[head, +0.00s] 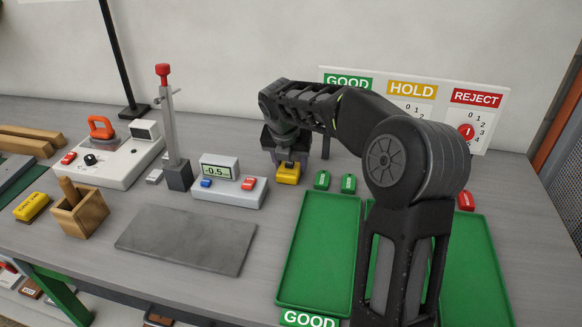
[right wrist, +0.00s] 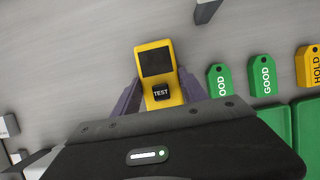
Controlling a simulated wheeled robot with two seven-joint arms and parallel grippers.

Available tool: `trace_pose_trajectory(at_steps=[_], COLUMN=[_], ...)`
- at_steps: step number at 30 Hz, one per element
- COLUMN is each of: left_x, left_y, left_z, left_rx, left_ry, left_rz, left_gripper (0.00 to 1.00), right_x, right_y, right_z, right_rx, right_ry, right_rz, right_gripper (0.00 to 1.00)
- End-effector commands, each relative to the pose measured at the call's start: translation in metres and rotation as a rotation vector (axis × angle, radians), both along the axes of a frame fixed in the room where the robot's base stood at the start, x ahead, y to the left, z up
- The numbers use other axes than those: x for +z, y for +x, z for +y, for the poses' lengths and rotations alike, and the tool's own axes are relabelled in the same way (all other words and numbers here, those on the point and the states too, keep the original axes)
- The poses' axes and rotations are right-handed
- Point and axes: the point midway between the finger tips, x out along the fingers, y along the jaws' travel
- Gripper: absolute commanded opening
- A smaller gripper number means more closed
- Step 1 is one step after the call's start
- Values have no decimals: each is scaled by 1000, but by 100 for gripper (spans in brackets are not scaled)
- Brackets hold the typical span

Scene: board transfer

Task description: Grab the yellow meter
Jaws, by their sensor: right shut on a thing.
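The yellow meter (head: 288,174) has a dark screen and a black TEST button, which show in the right wrist view (right wrist: 165,92). It is at the grey table, behind the green trays and right of the display unit. My right gripper (head: 286,160) is above it with its fingers on both sides, shut on it. In the right wrist view the fingers (right wrist: 158,100) flank the meter's lower half. I cannot tell whether the meter still touches the table. My left gripper is not in view.
Two green GOOD tags (head: 322,180) lie just right of the meter. A grey display unit (head: 229,182) reading -0.5 and a red-topped stand (head: 178,176) are to its left. A GOOD/HOLD/REJECT board (head: 476,118) stands behind. A green tray (head: 318,250) lies in front. A grey plate (head: 186,240) lies front left.

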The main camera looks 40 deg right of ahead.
Motion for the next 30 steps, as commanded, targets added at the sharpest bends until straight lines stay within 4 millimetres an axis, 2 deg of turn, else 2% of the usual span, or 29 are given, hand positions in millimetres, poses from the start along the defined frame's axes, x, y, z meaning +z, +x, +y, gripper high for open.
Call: trace_pose_trajectory(at_steps=[6, 10, 24, 30], left_x=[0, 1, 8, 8], left_y=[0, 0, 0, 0], left_z=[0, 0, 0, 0], left_rx=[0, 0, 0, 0], left_ry=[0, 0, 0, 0], left_rz=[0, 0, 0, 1], left_gripper=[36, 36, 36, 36], right_x=[1, 10, 91, 101], right_y=[0, 1, 1, 1], right_z=[0, 0, 0, 0], right_rx=[0, -1, 0, 0], right_ry=[0, -1, -1, -2], right_rz=[-1, -4, -4, -1], right_gripper=[2, 2, 2, 2])
